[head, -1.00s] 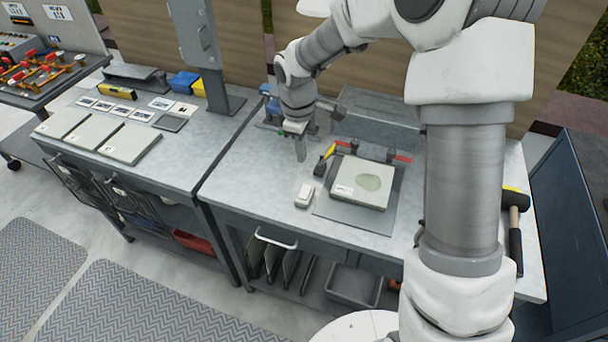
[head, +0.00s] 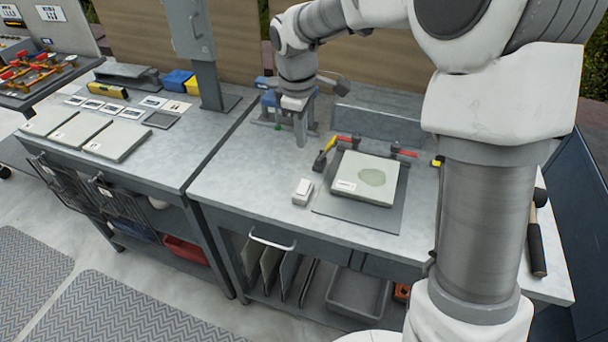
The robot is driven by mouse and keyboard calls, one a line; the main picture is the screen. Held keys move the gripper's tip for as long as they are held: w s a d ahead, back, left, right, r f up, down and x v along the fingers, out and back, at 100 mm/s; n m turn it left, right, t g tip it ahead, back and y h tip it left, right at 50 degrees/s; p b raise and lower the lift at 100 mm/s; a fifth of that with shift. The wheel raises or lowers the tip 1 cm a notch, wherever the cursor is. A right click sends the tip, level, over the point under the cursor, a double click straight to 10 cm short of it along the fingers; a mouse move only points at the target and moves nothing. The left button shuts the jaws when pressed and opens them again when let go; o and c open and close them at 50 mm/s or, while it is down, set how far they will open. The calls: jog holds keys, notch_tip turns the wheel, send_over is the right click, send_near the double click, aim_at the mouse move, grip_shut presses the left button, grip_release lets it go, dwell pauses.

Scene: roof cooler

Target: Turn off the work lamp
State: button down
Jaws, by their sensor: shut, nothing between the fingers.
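No clearly recognisable work lamp shows in the head view. A dark grey angled piece (head: 336,84) just right of my wrist may be part of it, but I cannot tell. My gripper (head: 301,140) is shut and empty, pointing down over the back left of the right-hand bench. It is behind a small white box with a raised top (head: 302,192), apart from it. Whether that box is a switch is unclear. My forearm and wrist hide part of the bench's back.
A blue tool (head: 270,98) stands left of my wrist. A hammer (head: 536,240) lies at the right edge. The bench's front left is clear.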

aim_at(305, 183)
jog(key=f, duration=0.4)
jog(key=w+f+b, duration=0.1)
jog(key=f, duration=0.9)
jog(key=shift+w+d+b, duration=0.25)
jog(key=shift+d+b, duration=0.1)
jog(key=shift+b, duration=0.05)
jog(key=shift+w+f, duration=0.1)
jog(key=shift+f, duration=0.15)
jog(key=shift+s+a+r, duration=0.15)
jog(key=shift+s+a, duration=0.15)
jog(key=shift+s, duration=0.5)
jog(key=shift+r, duration=0.1)
